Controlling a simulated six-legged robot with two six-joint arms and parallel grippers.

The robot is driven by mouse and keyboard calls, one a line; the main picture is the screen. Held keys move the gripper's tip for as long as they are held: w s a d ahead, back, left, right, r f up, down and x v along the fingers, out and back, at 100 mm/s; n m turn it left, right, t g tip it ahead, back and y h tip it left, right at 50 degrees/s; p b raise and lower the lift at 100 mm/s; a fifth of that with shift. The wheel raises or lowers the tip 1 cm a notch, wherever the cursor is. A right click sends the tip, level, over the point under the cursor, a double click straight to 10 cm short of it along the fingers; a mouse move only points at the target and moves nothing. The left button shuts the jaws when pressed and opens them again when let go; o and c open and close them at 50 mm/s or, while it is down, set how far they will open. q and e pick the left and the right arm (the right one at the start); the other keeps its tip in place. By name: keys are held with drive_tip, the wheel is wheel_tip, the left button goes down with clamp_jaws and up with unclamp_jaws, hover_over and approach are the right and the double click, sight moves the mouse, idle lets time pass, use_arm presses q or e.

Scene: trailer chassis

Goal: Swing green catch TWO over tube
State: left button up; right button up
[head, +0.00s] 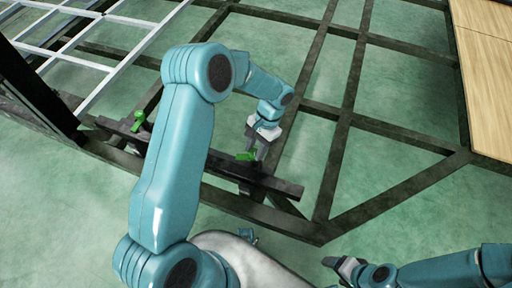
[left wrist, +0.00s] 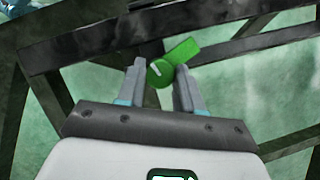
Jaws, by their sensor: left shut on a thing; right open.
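Two green catches sit on the dark tube (head: 278,186) along the near side of the chassis. One green catch (head: 139,118) stands up at the left part of the tube, clear of both grippers. The other green catch (head: 246,156) is at my left gripper (head: 256,150). In the left wrist view this catch (left wrist: 184,55) shows a round hub and a flat arm pointing up and right. The left fingers (left wrist: 162,90) are shut on the hub end, with the tube (left wrist: 90,42) behind. My right gripper (head: 345,266) is open and empty at the bottom right, away from the tube. I cannot read any catch number.
Dark chassis beams (head: 338,140) form a grid beyond the tube, with open gaps over the green floor. Pale rails (head: 90,60) lie at the upper left. A wooden panel (head: 486,70) lies at the right.

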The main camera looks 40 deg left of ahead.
use_arm(q)
drive_tip(key=n+h, duration=0.1)
drive_tip(key=n, duration=0.2)
drive_tip(key=shift+a+n, duration=0.1)
drive_tip(key=shift+n, duration=0.3)
drive_tip(key=n+h, duration=0.1)
drive_tip(key=n, duration=0.2)
drive_tip(key=shift+a+r+n+t+h+p, duration=0.1)
drive_tip(key=shift+n+t+h+p, duration=0.2)
drive_tip(key=shift+h+p, duration=0.1)
drive_tip(key=n+h, duration=0.1)
drive_tip(key=n, duration=0.2)
drive_tip(key=n+t, duration=0.1)
drive_tip(key=n, duration=0.2)
drive_tip(key=shift+s+a+t+h+p, duration=0.1)
drive_tip(key=shift+a+t+h+p, duration=0.05)
drive_tip(key=shift+t+h+p, duration=0.2)
drive_tip(key=shift+n, duration=0.4)
drive_tip(key=o, duration=1)
drive_tip(key=p+v, duration=0.3)
drive_tip(key=v, duration=1.3)
drive_tip(key=shift+s+a, duration=0.1)
drive_tip(key=shift+a, duration=0.05)
